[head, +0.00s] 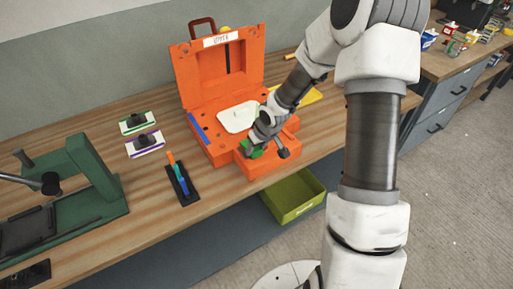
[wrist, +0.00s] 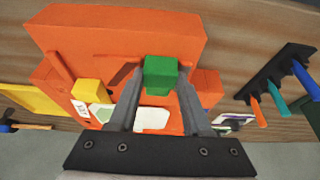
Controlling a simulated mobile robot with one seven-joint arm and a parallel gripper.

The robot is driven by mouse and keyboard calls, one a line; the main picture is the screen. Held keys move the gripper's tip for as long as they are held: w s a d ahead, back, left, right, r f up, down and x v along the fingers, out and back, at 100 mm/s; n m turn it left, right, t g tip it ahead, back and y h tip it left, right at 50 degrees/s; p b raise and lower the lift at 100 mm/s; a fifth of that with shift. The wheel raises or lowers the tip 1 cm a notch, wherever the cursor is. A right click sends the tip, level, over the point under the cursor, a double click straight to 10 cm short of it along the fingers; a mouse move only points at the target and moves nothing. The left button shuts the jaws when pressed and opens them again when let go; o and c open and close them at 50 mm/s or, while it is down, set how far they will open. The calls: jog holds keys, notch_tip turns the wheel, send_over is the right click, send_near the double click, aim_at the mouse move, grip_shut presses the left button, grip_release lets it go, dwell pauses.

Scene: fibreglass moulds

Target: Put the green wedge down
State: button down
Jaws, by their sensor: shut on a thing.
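The green wedge (wrist: 160,72) is between the two fingertips of my gripper (wrist: 161,82) in the wrist view. My gripper is shut on it. In the head view the wedge (head: 251,152) shows as a small green patch at my gripper (head: 263,148), over the front part of the open orange case (head: 215,150). I cannot tell whether the wedge touches the case. The case's lid stands upright at the back with a white label. A whitish sheet (head: 238,118) lies inside the case, partly hidden by my gripper.
A black rack (head: 183,189) with coloured tools, two labelled pads (head: 144,144) and a green machine (head: 92,180) stand left on the wooden bench. A yellow flat piece (head: 310,94) lies right of the case. A green bin (head: 294,202) is below the bench edge.

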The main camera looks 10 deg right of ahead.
jog(key=shift+f, duration=0.2)
jog(key=shift+c, duration=1.7)
grip_release()
jog(key=shift+r, duration=0.45)
jog(key=p+v, duration=0.3)
jog(key=v, duration=0.8)
jog(key=shift+s+r, duration=0.25)
